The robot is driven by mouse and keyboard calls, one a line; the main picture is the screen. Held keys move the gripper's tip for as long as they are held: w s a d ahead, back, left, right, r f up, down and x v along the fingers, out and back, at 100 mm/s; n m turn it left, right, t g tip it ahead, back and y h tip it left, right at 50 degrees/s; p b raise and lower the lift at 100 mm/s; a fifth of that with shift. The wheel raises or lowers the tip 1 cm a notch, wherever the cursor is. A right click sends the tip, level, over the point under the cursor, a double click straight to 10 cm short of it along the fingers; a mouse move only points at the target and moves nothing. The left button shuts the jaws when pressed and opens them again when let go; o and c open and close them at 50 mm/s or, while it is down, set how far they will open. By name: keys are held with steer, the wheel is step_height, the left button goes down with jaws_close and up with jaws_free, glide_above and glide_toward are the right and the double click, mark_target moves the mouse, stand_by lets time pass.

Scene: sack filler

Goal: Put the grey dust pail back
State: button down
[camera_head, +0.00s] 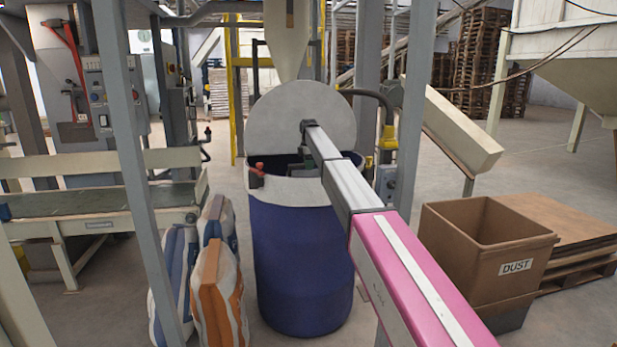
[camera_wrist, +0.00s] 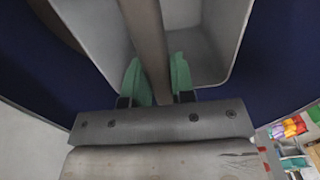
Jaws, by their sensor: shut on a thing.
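The grey dust pail (camera_wrist: 215,35) shows in the wrist view as an open, smooth-walled grey container with a bar handle (camera_wrist: 146,40). My gripper (camera_wrist: 154,80) has its green fingers on either side of this handle and is shut on it. In the head view my gripper (camera_head: 299,168) is at the mouth of the blue drum (camera_head: 300,265), in front of the round pale lid. The pail cannot be made out in the head view; the drum's rim and my arm hide that area. Dark blue surrounds the pail in the wrist view.
The round pale lid (camera_head: 285,120) stands upright behind the drum's mouth. A brown bin marked DUST (camera_head: 460,255) stands at right. Filled sacks (camera_head: 216,290) stand left of the drum, beside a conveyor (camera_head: 100,203). Grey posts (camera_head: 135,170) flank the drum. A red-handled clamp (camera_head: 257,171) sits on its rim.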

steer(key=shift+f, duration=2.6)
steer(key=c, duration=1)
jaws_free()
steer(key=shift+o, duration=0.2)
steer(key=r, duration=1)
steer(key=shift+w+a+r, duration=0.15)
steer(key=shift+w+r, duration=0.1)
